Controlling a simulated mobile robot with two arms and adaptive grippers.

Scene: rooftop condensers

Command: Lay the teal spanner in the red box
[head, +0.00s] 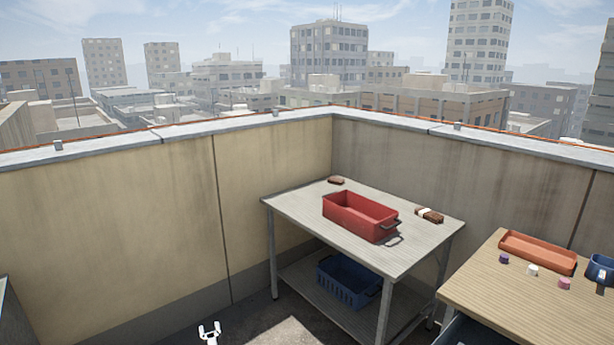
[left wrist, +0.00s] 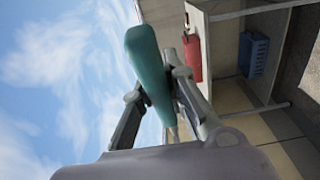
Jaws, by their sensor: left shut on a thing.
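The red box (head: 355,222) stands on the grey table (head: 292,207); the inside that shows looks empty. It also shows, turned sideways, in the left wrist view (left wrist: 192,56). The teal spanner (left wrist: 147,62) is between the fingers of my left gripper (left wrist: 157,82), which is shut on it. Its thick teal handle end points to the top of the picture; its other end is mostly hidden by the gripper. The held spanner appears off the table, with sky behind it. My right gripper is not in view.
A blue crate (head: 345,285) is on the lower shelf. Brown blocks (head: 336,180) (head: 429,215) lie near the box. A wooden table (head: 500,290) at right holds an orange tray (head: 538,252), a blue mug (head: 600,271) and small pieces. A pale forked thing (head: 210,333) is unclear.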

